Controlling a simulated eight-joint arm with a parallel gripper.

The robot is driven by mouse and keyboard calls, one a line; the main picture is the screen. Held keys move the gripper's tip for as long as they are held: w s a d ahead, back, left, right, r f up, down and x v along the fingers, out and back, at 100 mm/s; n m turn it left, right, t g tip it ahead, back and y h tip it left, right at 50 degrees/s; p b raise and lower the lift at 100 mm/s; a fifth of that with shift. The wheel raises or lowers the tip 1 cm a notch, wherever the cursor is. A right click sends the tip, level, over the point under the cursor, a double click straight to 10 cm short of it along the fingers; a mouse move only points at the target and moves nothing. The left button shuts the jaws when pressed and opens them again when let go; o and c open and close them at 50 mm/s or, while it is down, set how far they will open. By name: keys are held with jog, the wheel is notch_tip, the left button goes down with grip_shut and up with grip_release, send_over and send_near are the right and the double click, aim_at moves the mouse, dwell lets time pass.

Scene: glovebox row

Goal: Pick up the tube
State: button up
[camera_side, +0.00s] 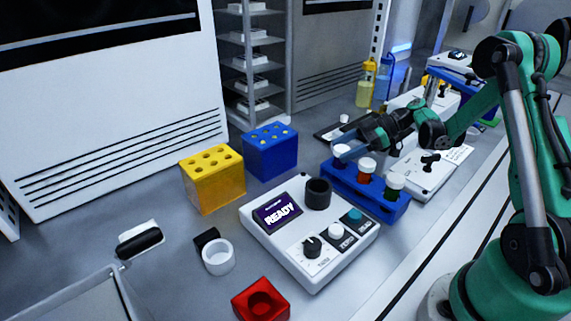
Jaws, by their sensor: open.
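A blue rack (375,198) at the centre right holds capped tubes standing upright. A tube with red contents and a white cap (366,170) is in the middle of the rack. A tube with dark green contents and a white cap (393,186) is at its right end. Another white-capped tube (341,151) is at the left end, partly hidden by my gripper. My gripper (350,155) is open, just above the left end of the rack, close to that tube. I cannot tell whether it touches the tube.
A white device (290,262) with a READY screen and a black round well stands left of the rack. Yellow (216,182) and blue (270,152) blocks with holes stand behind it. A red holder (261,302) and a white ring (218,257) lie in front.

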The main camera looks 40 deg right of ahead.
jog(key=c, duration=0.9)
grip_shut()
jog(key=shift+r, duration=0.1)
